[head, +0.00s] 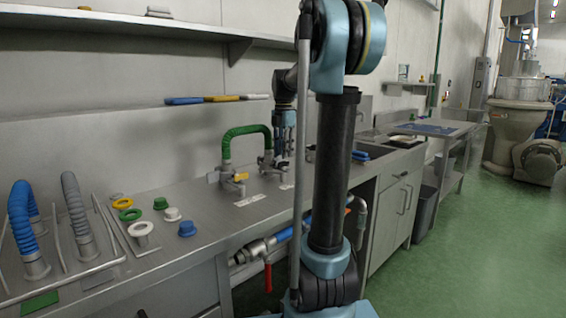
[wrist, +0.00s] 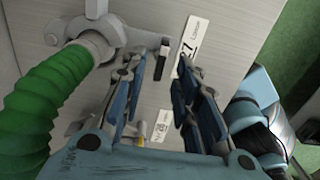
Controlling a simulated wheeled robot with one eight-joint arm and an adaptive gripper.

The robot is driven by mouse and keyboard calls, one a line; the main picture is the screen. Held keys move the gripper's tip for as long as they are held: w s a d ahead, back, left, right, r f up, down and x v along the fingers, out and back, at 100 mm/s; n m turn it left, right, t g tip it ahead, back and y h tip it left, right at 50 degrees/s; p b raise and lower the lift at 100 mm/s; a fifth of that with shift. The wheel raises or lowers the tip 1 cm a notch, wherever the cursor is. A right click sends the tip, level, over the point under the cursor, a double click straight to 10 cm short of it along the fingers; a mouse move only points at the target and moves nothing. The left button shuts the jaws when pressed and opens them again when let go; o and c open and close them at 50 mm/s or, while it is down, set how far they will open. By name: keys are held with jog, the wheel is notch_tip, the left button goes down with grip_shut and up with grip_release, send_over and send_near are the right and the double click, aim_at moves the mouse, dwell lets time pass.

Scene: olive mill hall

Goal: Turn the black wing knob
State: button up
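In the wrist view, a small black piece (wrist: 162,61), probably the black wing knob, sits at the end of a grey metal arm on a pipe fitting (wrist: 103,32). A green ribbed hose (wrist: 52,98) joins that fitting; the hose also arches over the counter in the head view (head: 246,129). My gripper (wrist: 157,82) is open and empty, pointing down at the counter. The black piece appears between the lines of its two fingers, just beyond the tips, with no contact visible. In the head view my gripper (head: 284,150) is beside the right hose fitting; the knob is not distinguishable there.
Labels marked 27 (wrist: 191,47) and 26 (wrist: 159,126) lie on the counter. A yellow-handled valve (head: 238,177) stands left. Blue (head: 22,225) and grey hoses (head: 79,215) and several coloured caps occupy the counter's left end. A wall shelf (head: 150,25) runs above.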

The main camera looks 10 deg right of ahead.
aim_at(283, 166)
jog(key=shift+f, duration=2.05)
grip_shut()
